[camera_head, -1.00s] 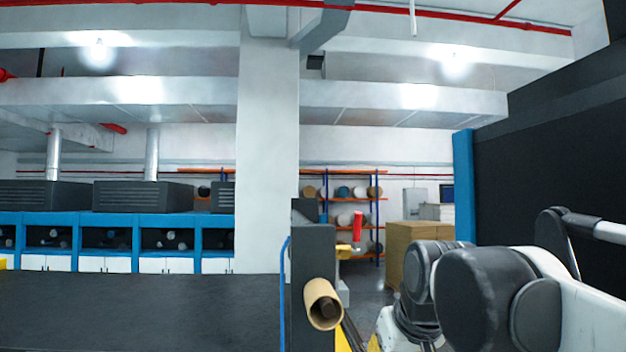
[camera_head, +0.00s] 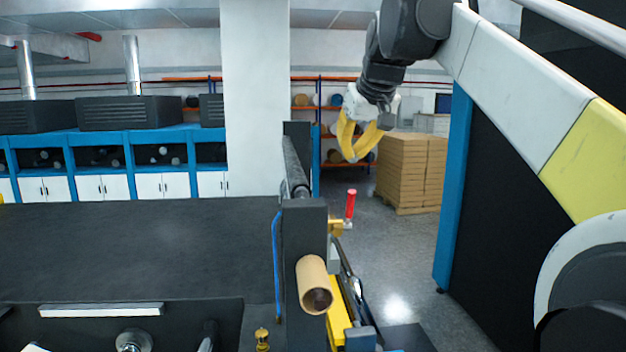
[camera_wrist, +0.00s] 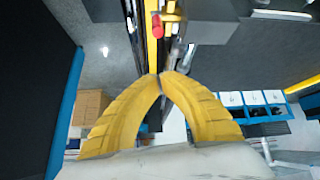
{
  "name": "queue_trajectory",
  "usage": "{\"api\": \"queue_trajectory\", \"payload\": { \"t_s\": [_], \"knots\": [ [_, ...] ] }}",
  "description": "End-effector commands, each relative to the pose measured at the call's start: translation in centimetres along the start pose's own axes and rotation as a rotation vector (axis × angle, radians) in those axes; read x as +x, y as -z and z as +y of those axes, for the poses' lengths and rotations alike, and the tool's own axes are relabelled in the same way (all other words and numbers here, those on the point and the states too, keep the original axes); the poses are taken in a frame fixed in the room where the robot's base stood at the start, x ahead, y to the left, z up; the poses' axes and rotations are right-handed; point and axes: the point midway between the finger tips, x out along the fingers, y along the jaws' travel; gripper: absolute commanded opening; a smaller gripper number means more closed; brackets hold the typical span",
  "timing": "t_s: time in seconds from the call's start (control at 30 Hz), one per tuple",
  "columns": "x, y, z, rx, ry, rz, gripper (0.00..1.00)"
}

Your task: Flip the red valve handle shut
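The red valve handle (camera_head: 350,204) stands upright above a small yellow valve fitting (camera_head: 336,228) on the right side of the dark machine. In the wrist view the red handle (camera_wrist: 157,25) shows near the top, beyond the fingertips. My gripper (camera_head: 352,159) has yellow curved fingers that point down, above the handle in the picture and apart from it. In the wrist view the tips of my gripper (camera_wrist: 160,74) meet with nothing held between them.
A cardboard roll core (camera_head: 313,285) sticks out from the machine's end post (camera_head: 306,235), close to the valve. Stacked cardboard boxes (camera_head: 405,170) stand behind on a pallet. A blue-edged dark panel (camera_head: 455,185) is at the right. Open floor lies between.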

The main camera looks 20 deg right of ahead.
Motion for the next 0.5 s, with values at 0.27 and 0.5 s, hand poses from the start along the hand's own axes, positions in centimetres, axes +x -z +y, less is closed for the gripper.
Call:
{"api": "queue_trajectory", "payload": {
  "t_s": [0.27, 0.5],
  "knots": [
    [0.4, -0.1, 0.0, 0.0, 0.0, 0.0, 0.0],
    [3.6, 0.1, 0.0, 0.0, 0.001, 0.0, 0.0]
  ]
}}
